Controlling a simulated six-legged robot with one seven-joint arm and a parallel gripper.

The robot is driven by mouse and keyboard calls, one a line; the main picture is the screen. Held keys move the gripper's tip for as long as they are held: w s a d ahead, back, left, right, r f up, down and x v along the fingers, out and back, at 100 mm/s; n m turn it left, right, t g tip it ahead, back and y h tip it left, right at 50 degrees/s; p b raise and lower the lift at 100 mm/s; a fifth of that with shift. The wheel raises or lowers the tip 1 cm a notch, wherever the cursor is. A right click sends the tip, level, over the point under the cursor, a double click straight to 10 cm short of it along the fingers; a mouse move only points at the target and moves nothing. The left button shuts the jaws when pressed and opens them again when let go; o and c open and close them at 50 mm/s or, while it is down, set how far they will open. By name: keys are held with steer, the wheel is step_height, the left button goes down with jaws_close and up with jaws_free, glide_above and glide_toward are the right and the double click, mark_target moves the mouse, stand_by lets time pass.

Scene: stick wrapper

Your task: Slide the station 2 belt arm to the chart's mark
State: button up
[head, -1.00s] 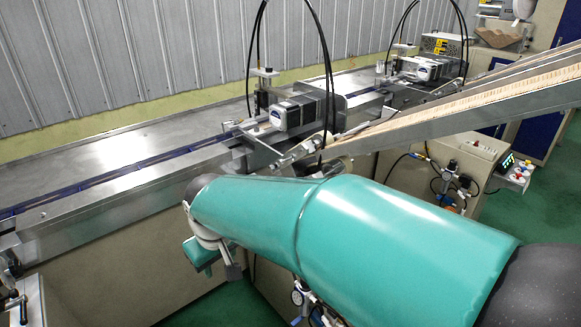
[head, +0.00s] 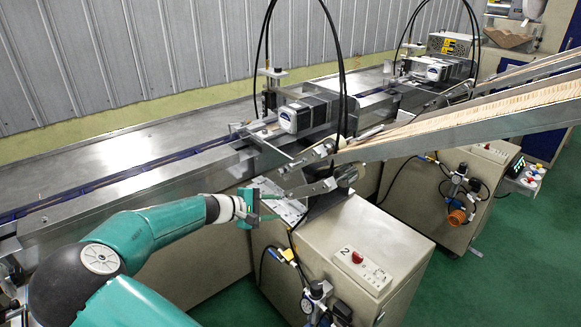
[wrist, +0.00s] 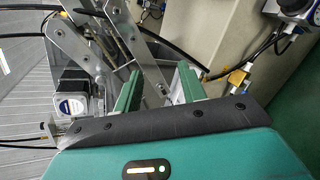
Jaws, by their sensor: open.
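The station 2 box (head: 345,255) carries a red button and a "2". Above it, a metal arm (head: 312,188), which looks like the belt arm, reaches left from a roller under the sloped stick chute. A white printed sheet, likely the chart (head: 287,207), lies behind my gripper on the box top; its mark is too small to read. My gripper (head: 270,205) is open beside the arm's left end. In the wrist view, metal bars (wrist: 152,68) show beyond and between my two green fingers (wrist: 158,72); I cannot tell whether they touch. A white patch shows by the right finger.
The long conveyor (head: 120,165) with a blue belt runs behind. A motor (head: 305,112) and black cables stand above station 2. The chute (head: 470,125) slopes up to the right. Hoses and gauges (head: 316,292) hang on the box's front left.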

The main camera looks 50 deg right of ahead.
mark_target(289, 167)
steer(key=w+r+n+t+h, duration=0.1)
steer(key=w+r+n+h, duration=0.2)
steer(key=w+r+h, duration=0.25)
steer(key=shift+y, duration=0.35)
steer(key=d, duration=1.3)
steer(key=shift+s+d+r, duration=0.1)
steer(key=shift+s, duration=0.2)
